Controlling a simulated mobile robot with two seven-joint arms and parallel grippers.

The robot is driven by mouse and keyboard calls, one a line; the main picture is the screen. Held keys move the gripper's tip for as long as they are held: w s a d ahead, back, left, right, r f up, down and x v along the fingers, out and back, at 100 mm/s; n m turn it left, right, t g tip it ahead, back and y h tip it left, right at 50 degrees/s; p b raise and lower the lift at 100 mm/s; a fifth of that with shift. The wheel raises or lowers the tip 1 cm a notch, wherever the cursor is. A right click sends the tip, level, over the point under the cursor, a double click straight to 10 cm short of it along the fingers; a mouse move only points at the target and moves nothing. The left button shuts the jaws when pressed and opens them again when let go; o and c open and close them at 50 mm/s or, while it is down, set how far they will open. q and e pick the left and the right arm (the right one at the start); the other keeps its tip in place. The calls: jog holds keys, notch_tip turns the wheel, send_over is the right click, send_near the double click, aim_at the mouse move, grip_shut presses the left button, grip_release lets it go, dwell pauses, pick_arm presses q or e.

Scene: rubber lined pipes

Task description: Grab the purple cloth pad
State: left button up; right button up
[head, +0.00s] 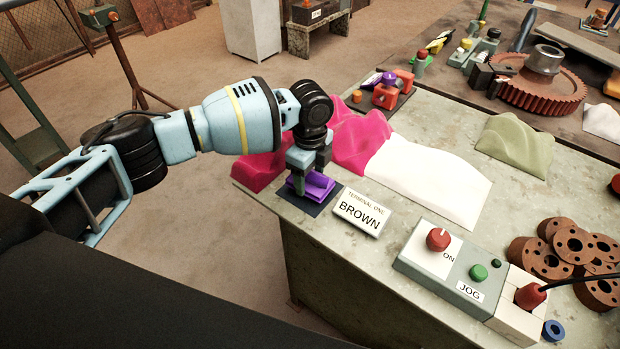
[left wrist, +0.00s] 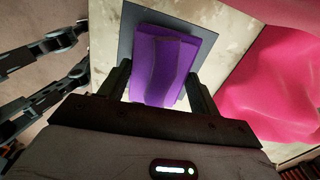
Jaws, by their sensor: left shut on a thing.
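The purple cloth pad (head: 317,186) lies on a dark square mat (head: 308,205) near the table's left corner. My left gripper (head: 303,187) reaches down over the pad and is shut on it. In the left wrist view the folded pad (left wrist: 165,62) sits between the two fingers of my left gripper (left wrist: 160,90), over the grey mat (left wrist: 127,40). Whether the pad is lifted off the mat cannot be told. My right gripper is not in view.
A sign reading "BROWN" (head: 362,212) stands just right of the mat. Pink cloth (head: 362,143) and white cloth (head: 430,180) lie behind it. A control box with a red knob (head: 437,240) and brown flanged rings (head: 570,250) are to the right.

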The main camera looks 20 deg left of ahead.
pick_arm(q)
jog(key=shift+r, duration=0.8)
jog(key=s, duration=0.2)
jog(key=s+r+p, duration=0.1)
jog(key=s, duration=0.1)
jog(key=shift+s+d, duration=0.15)
jog(key=s+d+p, duration=0.1)
jog(key=s, duration=1)
jog(key=shift+s+r, duration=0.35)
jog(key=shift+r, duration=0.05)
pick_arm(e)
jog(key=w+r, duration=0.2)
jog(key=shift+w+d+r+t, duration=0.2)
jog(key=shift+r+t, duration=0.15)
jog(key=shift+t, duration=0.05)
pick_arm(q)
jog(key=shift+f, duration=0.1)
